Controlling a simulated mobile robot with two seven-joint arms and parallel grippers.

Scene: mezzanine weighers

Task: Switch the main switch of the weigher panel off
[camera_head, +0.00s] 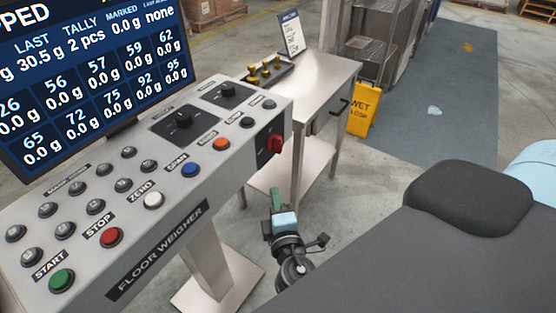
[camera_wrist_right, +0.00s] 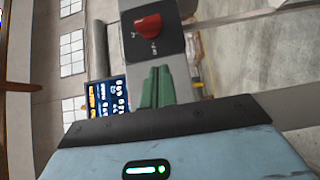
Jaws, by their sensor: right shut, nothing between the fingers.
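The floor weigher panel (camera_head: 180,215) stands at the left of the head view. Its red main switch (camera_head: 275,144) is on the right end face, on a dark plate. In the right wrist view the red switch knob (camera_wrist_right: 148,27) sits on its black plate (camera_wrist_right: 165,46), straight ahead of the fingertips. My right gripper (camera_head: 276,197) is below the switch in the head view, apart from it. Its green fingers (camera_wrist_right: 157,80) are together and empty, pointing toward the switch plate. My left gripper is not in view.
A steel table (camera_head: 320,76) stands behind the panel's right end, with a dark tray (camera_head: 257,80) of brass weights and a small sign (camera_head: 291,33). A yellow wet-floor sign (camera_head: 363,108) stands beyond. Coloured buttons and black knobs cover the panel's top.

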